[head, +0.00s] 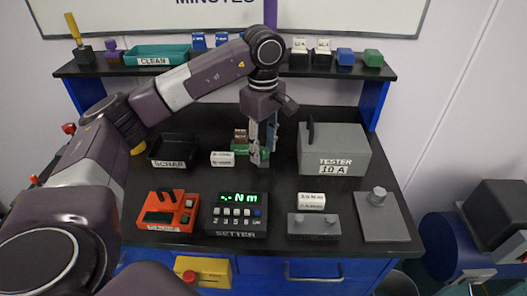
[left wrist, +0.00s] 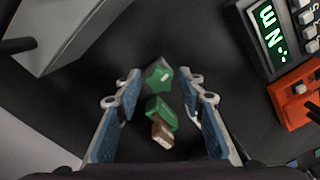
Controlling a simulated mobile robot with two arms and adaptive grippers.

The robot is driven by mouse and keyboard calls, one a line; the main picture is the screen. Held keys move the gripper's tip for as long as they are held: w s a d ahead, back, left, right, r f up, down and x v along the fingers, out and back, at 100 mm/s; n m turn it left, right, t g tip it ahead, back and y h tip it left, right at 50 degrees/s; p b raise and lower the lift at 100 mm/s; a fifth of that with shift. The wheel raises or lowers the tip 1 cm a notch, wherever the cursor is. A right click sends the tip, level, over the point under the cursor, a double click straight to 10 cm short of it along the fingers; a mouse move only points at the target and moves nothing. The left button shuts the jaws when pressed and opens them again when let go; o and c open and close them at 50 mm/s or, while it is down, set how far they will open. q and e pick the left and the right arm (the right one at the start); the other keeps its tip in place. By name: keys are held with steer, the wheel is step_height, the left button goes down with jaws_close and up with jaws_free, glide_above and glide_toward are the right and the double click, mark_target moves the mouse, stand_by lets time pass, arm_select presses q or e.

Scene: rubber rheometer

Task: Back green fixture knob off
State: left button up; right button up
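The green fixture shows in the left wrist view as a green body (left wrist: 160,113) with a brown block (left wrist: 162,133) at one end and a faceted green knob (left wrist: 158,77) at the other. In the head view the green fixture (head: 239,148) stands on the black bench, partly hidden by my left gripper (head: 261,157). My left gripper points down over it, fingers spread. In the left wrist view the knob lies between the blue-padded fingertips of my left gripper (left wrist: 159,82), with gaps on both sides. My right gripper is not in view.
The grey tester (head: 333,150) stands to the right of my left gripper. The scrap tray (head: 173,151) and a white label block (head: 222,158) are to its left. In front are the setter (head: 236,214), a red device (head: 168,211) and grey plates (head: 383,218).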

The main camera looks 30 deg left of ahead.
arm_select(q)
steer(key=m, duration=0.4)
steer(key=shift+m, duration=0.4)
steer(key=shift+c, duration=0.2)
jaws_close()
steer(key=n, duration=0.4)
steer(key=shift+n, duration=0.4)
steer(key=n, duration=0.4)
steer(key=shift+n, duration=0.3)
